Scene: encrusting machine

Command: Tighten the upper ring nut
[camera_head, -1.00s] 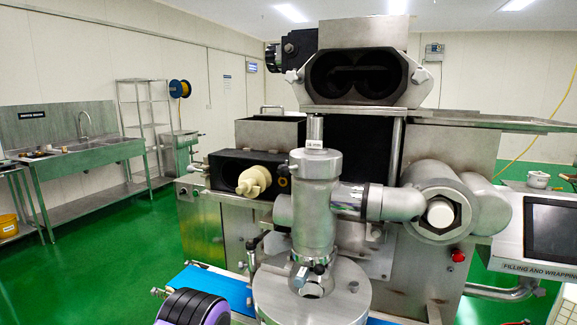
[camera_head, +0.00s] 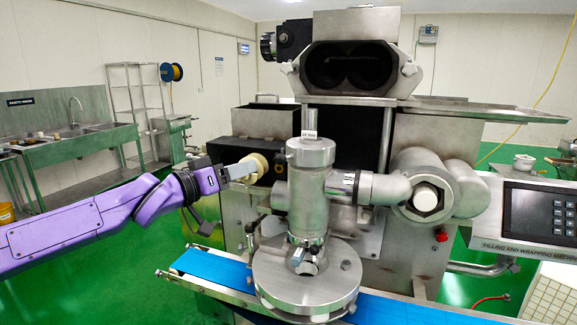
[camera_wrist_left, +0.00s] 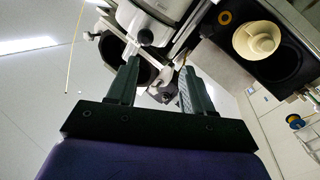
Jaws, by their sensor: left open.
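The steel filling head (camera_head: 308,200) stands upright in front of the machine, with a wide collar (camera_head: 310,152) around its top. A second ring-shaped nut (camera_head: 424,198) with a white centre sits at the right end of the horizontal pipe. I cannot tell for sure which one is the upper ring nut. My left gripper (camera_head: 225,176) reaches in from the left, beside the cream nozzle part (camera_head: 250,168) and left of the filling head. In the left wrist view its two dark fingers (camera_wrist_left: 160,68) are apart and nothing shows held. My right gripper is not in view.
A blue conveyor belt (camera_head: 215,268) runs below, with a round steel disc (camera_head: 308,280) over it. A control panel (camera_head: 535,212) stands at the right. A sink bench (camera_head: 70,145) is at the back left. Green floor lies open at the left.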

